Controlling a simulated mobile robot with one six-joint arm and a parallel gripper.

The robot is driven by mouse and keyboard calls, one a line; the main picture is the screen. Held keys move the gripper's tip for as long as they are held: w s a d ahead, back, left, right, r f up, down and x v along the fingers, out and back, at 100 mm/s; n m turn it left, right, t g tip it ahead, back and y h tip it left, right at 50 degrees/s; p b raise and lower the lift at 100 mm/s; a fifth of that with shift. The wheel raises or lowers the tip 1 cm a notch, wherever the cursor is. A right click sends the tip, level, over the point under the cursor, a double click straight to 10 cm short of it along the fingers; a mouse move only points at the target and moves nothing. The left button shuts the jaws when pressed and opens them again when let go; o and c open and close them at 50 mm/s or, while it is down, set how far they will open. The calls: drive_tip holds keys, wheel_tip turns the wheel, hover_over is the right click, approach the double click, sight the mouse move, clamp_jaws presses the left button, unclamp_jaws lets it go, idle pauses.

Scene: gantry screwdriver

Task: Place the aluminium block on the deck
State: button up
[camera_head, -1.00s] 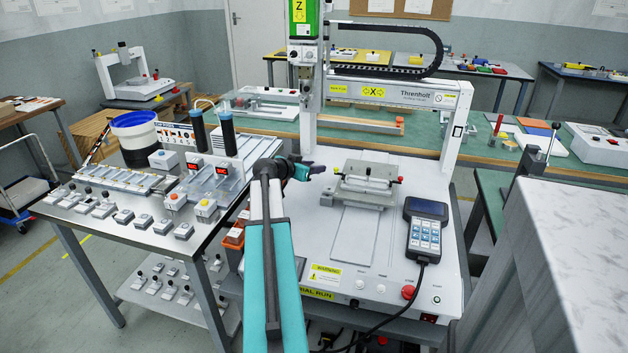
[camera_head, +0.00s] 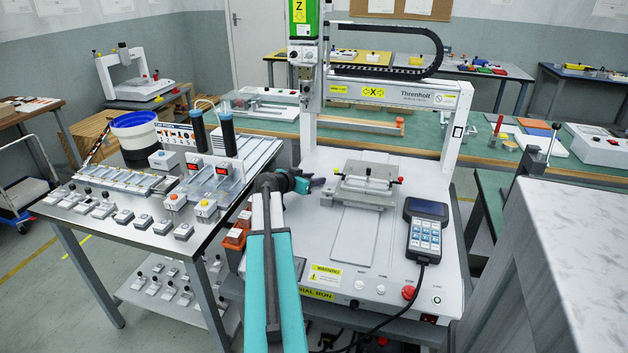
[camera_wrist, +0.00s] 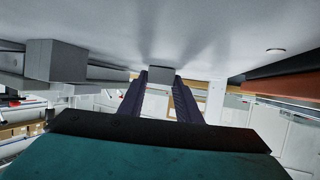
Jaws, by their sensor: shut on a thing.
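My gripper (camera_head: 316,183) reaches in from the left over the white deck (camera_head: 325,230) of the gantry machine, just left of the grey fixture (camera_head: 365,190). In the wrist view, which shows the deck upside down along the top, my gripper (camera_wrist: 160,85) has its two dark fingers shut on the small grey aluminium block (camera_wrist: 162,74). The block is close to the deck surface; I cannot tell whether it touches. In the head view the block is too small or hidden to make out.
The fixture also shows in the wrist view (camera_wrist: 55,62) at the left. Orange bins (camera_head: 236,236) stand along the deck's left side. A handheld pendant (camera_head: 425,230) lies at the right. The deck's front left is clear.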

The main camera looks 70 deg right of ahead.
idle(0.3)
drive_tip(key=o, duration=1.1)
drive_tip(key=shift+r, duration=0.15)
drive_tip(key=v, duration=1.1)
drive_tip(key=shift+w+a+r, duration=0.1)
drive_tip(key=shift+w+a, duration=0.05)
drive_tip(key=shift+a, duration=0.3)
drive_tip(key=shift+r, duration=0.1)
